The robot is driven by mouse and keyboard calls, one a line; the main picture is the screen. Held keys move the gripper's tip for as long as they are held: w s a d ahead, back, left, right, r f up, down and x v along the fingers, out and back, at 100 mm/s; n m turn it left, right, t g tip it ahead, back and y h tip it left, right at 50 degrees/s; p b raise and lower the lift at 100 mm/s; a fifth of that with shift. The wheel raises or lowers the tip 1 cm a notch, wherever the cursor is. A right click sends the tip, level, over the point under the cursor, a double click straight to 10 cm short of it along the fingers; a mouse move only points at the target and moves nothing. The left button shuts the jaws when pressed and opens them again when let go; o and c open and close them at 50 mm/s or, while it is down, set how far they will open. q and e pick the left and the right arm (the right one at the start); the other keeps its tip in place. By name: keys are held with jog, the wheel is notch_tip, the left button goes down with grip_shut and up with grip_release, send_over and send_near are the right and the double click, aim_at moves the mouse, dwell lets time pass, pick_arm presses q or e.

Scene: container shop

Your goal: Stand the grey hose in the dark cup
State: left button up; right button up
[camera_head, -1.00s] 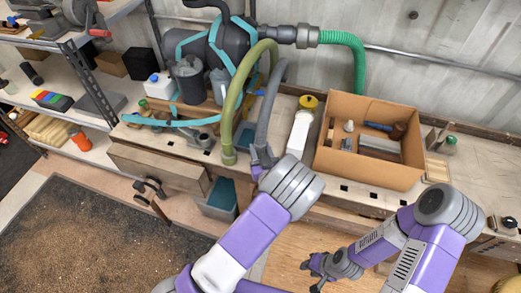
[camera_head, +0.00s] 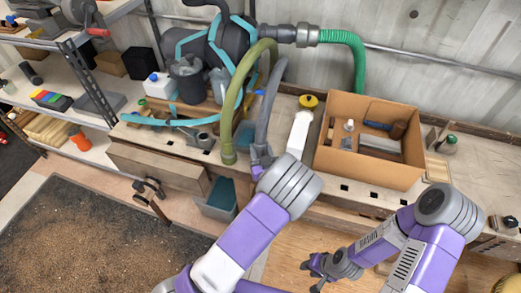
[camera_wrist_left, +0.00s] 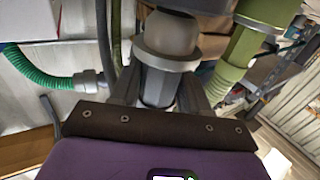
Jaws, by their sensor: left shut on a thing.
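The grey hose (camera_head: 267,103) arches down from the machine at the back of the bench, beside the olive hose. My left gripper (camera_head: 261,161) is shut on its lower end, near the bench's front edge. In the left wrist view the grey hose end (camera_wrist_left: 165,48) sits between the fingers (camera_wrist_left: 158,88), its tip partly hidden. The dark cup (camera_head: 187,80) stands on the bench behind and left of the hoses, apart from the grey hose. My right gripper (camera_head: 319,268) is low in front of the bench, empty, its fingers apart.
The olive hose (camera_head: 234,100) hangs just left of the grey hose. A lighter grey cup (camera_head: 219,83) is beside the dark cup. A bin (camera_head: 219,200) is below the bench edge.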

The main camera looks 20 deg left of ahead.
pick_arm(q)
jog(key=shift+f, duration=0.15)
jog(key=shift+f+b, duration=0.35)
jog(key=shift+b, duration=0.15)
jog(key=shift+f+b, duration=0.9)
jog(key=shift+b, duration=0.2)
dwell(0.9)
jog(key=o, duration=1.3)
jog(key=shift+c, duration=0.2)
jog(key=p+v, duration=0.1)
jog(key=v, duration=0.6)
jog(key=shift+s+d, duration=0.15)
jog(key=shift+s, duration=0.1)
